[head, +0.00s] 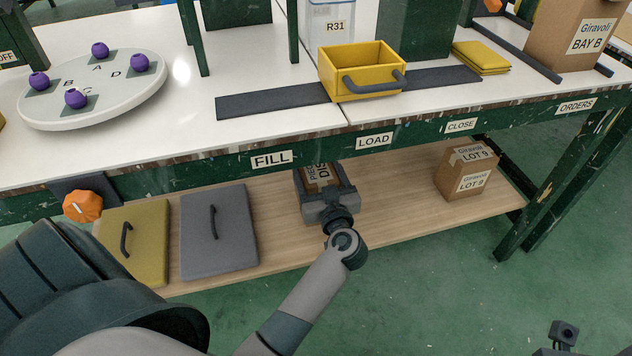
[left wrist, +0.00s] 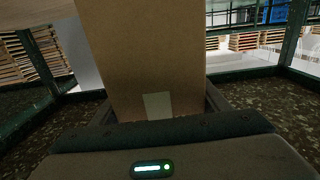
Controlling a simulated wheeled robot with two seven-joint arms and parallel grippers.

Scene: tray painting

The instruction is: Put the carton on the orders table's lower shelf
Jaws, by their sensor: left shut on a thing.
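My left gripper (head: 322,186) reaches in under the front edge of the table, over the wooden lower shelf (head: 385,215). It is shut on a brown carton (head: 322,174), whose dark printed label is partly hidden by the fingers and the table edge. In the left wrist view the carton (left wrist: 145,55) stands between the fingers and fills the middle. Whether its bottom touches the shelf I cannot tell.
On the shelf, a yellow lid (head: 137,243) and a grey lid (head: 218,232) lie left, and a LOT 9 carton (head: 467,172) stands right. Bare shelf separates it from my gripper. On the table top are a yellow bin (head: 362,72), a white turntable (head: 120,108) and a BAY B carton (head: 567,42).

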